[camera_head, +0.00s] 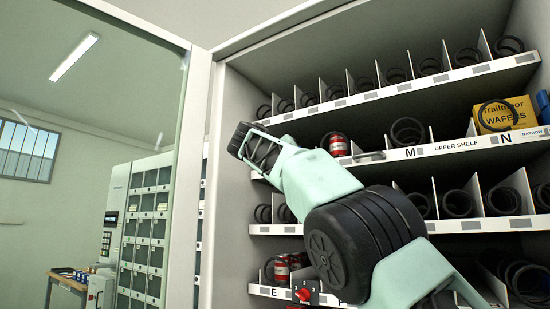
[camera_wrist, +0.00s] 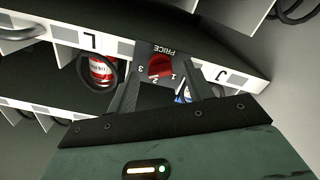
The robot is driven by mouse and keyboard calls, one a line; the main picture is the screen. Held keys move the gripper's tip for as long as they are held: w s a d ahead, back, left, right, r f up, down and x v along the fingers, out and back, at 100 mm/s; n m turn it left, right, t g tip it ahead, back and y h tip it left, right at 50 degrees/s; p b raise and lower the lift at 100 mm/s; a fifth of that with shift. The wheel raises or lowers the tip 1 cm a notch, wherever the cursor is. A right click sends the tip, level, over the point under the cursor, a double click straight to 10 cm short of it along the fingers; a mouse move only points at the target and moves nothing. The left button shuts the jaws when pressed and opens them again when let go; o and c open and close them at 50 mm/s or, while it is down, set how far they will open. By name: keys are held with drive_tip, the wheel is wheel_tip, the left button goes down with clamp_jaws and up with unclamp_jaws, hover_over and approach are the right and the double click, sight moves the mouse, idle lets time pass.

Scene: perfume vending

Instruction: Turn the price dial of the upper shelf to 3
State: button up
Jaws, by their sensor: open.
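The upper shelf (camera_head: 408,154) is a white-edged rack labelled "UPPER SHELF" in the head view. Its price dial is a red knob (camera_wrist: 160,66) on a black plate marked PRICE, upside down in the wrist view. The numeral 3 is left of the knob, and smaller numerals show at its lower right. I cannot tell which number the knob points to. My gripper (camera_wrist: 158,84) is open, its two dark fingers on either side of the knob; contact cannot be told. In the head view my gripper (camera_head: 258,146) is at the shelf's left end and hides this dial.
A red can (camera_head: 338,145) stands in a coil slot beside the dial, and a yellow wafers box (camera_head: 506,114) is farther right. Another red dial (camera_head: 303,294) is on a lower shelf. The cabinet's side wall (camera_head: 228,105) is close left of my gripper.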

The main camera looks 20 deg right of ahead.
drive_tip(key=b+v, duration=0.2)
drive_tip(key=v, duration=1.3)
drive_tip(key=shift+a+b, duration=0.25)
drive_tip(key=shift+b, duration=0.05)
drive_tip(key=shift+s, duration=0.15)
